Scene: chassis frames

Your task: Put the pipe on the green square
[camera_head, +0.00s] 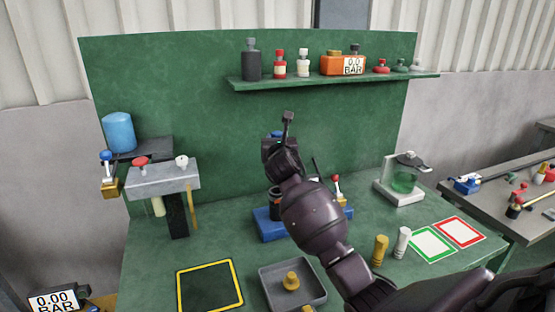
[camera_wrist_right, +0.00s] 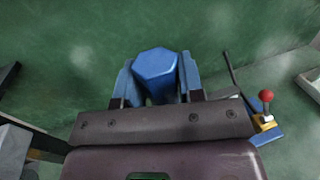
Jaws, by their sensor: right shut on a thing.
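My right gripper (camera_head: 278,148) is raised before the green back panel, above the blue stand. In the right wrist view its jaws (camera_wrist_right: 157,80) are closed around a blue hexagonal thing (camera_wrist_right: 156,64); I cannot tell whether this is the pipe. A little of its blue shows behind the gripper in the head view. The green-bordered white square (camera_head: 433,245) lies on the bench at right, with nothing on it. A brass cylinder (camera_head: 380,251) and a silver cylinder (camera_head: 402,242) stand upright to its left. My left gripper is not in view.
A red-bordered square (camera_head: 460,231) adjoins the green one. A blue stand (camera_head: 266,227), a glass device (camera_head: 404,180) and a shelf (camera_head: 330,82) of bottles are nearby.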

